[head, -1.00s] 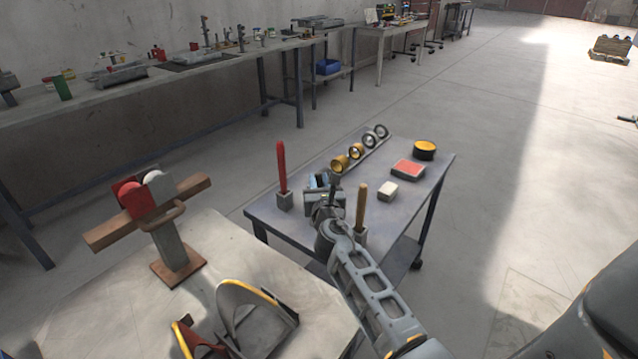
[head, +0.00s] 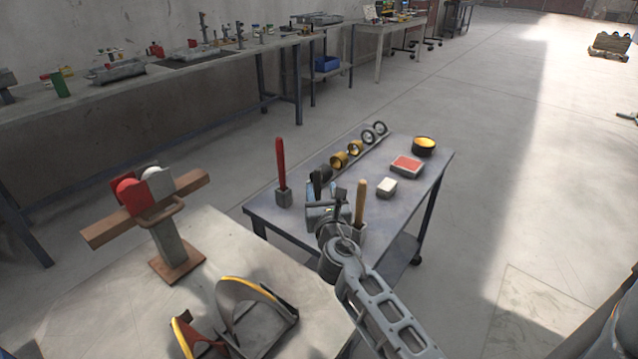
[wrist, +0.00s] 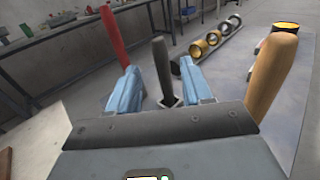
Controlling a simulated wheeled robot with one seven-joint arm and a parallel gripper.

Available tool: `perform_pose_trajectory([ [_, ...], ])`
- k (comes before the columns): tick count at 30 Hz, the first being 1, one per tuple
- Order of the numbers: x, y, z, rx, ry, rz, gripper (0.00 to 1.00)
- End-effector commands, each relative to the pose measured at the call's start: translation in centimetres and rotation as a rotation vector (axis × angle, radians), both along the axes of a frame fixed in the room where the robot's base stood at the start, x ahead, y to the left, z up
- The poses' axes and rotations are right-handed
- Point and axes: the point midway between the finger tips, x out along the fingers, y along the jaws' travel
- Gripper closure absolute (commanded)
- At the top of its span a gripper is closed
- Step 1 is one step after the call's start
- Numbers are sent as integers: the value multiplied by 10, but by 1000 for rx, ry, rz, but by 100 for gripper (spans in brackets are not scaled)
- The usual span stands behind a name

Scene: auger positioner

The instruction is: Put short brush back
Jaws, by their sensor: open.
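A short dark-handled tool (wrist: 161,68), which looks like the short brush, stands upright in a small grey holder (wrist: 168,102) on the small grey table (head: 400,210). In the head view the dark handle (head: 317,181) shows just behind my gripper. My gripper (wrist: 160,90) is open and empty, its two blue fingers on either side of the dark handle in the wrist view. I cannot tell whether the handle is between the fingertips or a little beyond them. My gripper (head: 322,193) hides the holder in the head view.
A red handle (head: 281,165) stands in a holder at left, and a wooden handle (head: 360,200) stands close on the right. Behind are a rack of rings (head: 355,148), a white block (head: 386,187), a red-topped box (head: 406,166) and a yellow-topped tin (head: 424,146).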

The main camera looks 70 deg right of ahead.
Motion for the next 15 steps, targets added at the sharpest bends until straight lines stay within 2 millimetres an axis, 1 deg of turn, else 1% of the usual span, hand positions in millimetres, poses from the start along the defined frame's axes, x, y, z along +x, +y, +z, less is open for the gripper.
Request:
perform_pose_trajectory([
  [1, -6, 10, -2, 0, 1, 3, 50],
  [6, -20, 33, -1, 1, 0, 3, 50],
  [10, -26, 43, 0, 0, 0, 1, 50],
  [15, -29, 47, 1, 0, -1, 1, 50],
])
